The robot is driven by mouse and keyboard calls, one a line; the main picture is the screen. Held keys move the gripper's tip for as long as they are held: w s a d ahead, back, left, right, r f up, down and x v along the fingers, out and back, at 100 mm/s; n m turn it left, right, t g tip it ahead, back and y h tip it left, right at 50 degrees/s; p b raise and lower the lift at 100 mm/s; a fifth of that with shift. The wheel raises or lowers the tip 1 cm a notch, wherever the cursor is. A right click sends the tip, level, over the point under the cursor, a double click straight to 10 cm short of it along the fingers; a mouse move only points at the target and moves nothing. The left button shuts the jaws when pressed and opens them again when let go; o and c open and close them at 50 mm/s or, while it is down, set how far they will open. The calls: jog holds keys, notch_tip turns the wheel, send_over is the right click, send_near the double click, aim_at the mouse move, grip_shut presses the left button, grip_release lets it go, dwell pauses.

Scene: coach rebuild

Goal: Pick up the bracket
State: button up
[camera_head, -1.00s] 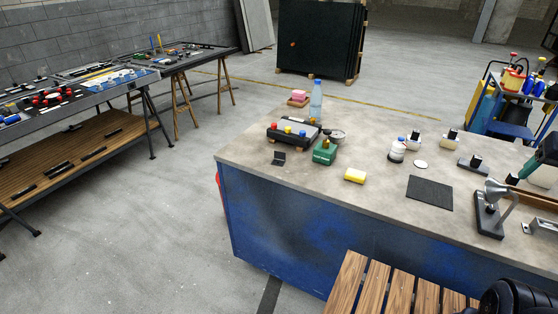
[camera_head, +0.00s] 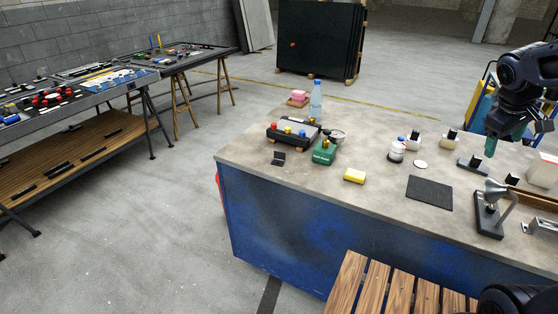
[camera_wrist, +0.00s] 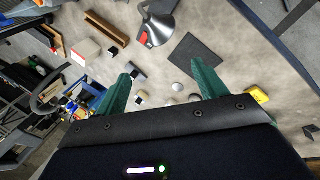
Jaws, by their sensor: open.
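Several small parts on the workbench could be the bracket, and I cannot tell for sure which is meant. A small black angled piece (camera_head: 279,158) lies near the bench's left end. A grey plate with a dark upright block (camera_head: 473,164) lies at the right; it seems to show in the wrist view (camera_wrist: 137,72) beside the left finger. A grey metal channel piece (camera_head: 541,227) lies at the right edge. My gripper (camera_head: 497,146) hangs above the right part of the bench. Its green fingers (camera_wrist: 163,70) are spread in the wrist view, with nothing between them.
A lamp-like metal cone on a black base (camera_head: 489,213) stands close to my gripper. A white box (camera_head: 543,171) is to its right. The front bench middle is fairly clear.

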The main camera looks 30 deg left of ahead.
jog(key=w+a+f+n+t+h, duration=0.15)
jog(key=w+a+n, duration=0.25)
jog(key=a, duration=0.4)
jog(key=w+a+f+n+t, duration=0.1)
jog(key=w+a+f+n, duration=0.1)
jog(key=w+a+n, duration=0.45)
jog(key=n+t+y, duration=0.7)
jog(key=n, duration=1.2)
send_near(280, 153)
jog(key=w, duration=0.1)
jog(key=a+f, duration=0.1)
jog(key=w, duration=0.1)
jog(key=shift+w+a+f+m, duration=0.15)
jog(key=shift+w+a+m, duration=0.1)
jog(key=shift+w, duration=0.1)
jog(key=shift+d+x, duration=0.15)
jog(key=shift+x, duration=1.2)
jog(key=shift+d+x, duration=0.15)
jog(key=shift+x, duration=1.2)
jog(key=shift+w, duration=0.1)
jog(key=c, duration=1.1)
